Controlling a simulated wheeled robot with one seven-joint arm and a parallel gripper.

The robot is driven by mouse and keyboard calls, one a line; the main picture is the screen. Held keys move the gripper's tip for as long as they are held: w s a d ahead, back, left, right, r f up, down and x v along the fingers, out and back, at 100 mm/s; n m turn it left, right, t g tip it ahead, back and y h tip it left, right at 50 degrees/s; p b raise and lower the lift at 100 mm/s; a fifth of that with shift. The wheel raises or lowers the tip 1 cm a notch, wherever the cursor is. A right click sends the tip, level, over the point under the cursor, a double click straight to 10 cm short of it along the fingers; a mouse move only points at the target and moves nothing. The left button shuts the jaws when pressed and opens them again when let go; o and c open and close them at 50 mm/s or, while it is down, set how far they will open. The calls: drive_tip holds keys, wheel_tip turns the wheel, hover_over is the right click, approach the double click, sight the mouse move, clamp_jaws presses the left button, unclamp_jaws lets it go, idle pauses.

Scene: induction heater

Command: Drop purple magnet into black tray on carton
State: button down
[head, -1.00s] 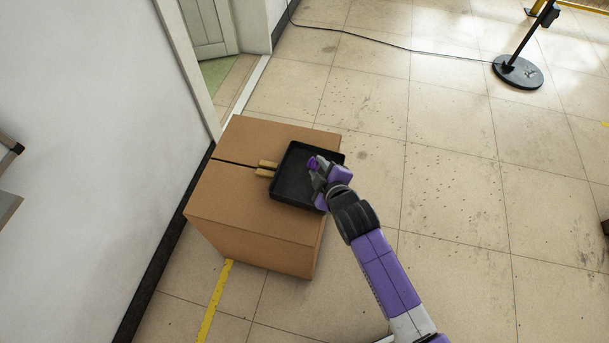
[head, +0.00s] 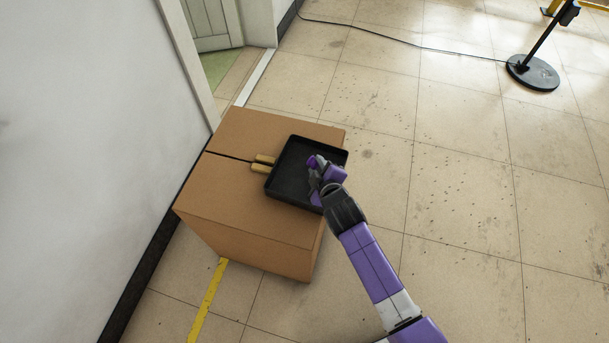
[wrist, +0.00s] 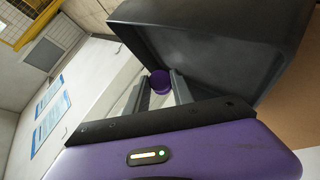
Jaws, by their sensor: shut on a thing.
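The purple magnet (head: 312,161) is a small round piece held at the tips of my gripper (head: 316,168). In the wrist view the magnet (wrist: 161,81) sits between the two grey fingers of my gripper (wrist: 161,88), which are shut on it. The black tray (head: 284,187) lies on top of the carton (head: 235,190), towards its right side. In the head view my gripper and the magnet overlap the tray's inside. The tray (wrist: 225,50) also fills the upper right of the wrist view. The height of the magnet over the tray floor is hard to tell.
Two tan handle-like pieces (head: 262,163) lie on the carton at the tray's left edge. A white wall (head: 80,150) stands to the left. A stand with a round black base (head: 533,73) and a cable are at the upper right. The tiled floor (head: 450,200) on the right is clear.

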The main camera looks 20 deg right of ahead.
drive_tip(key=shift+f+b, duration=0.4)
drive_tip(key=shift+f, duration=0.45)
drive_tip(key=c, duration=1)
unclamp_jaws()
drive_tip(key=shift+s+r, duration=0.1)
drive_tip(key=p+v, duration=0.1)
drive_tip(key=v, duration=0.6)
drive_tip(key=shift+s+a+r, duration=0.1)
drive_tip(key=shift+s+r, duration=0.05)
drive_tip(key=shift+s, duration=0.1)
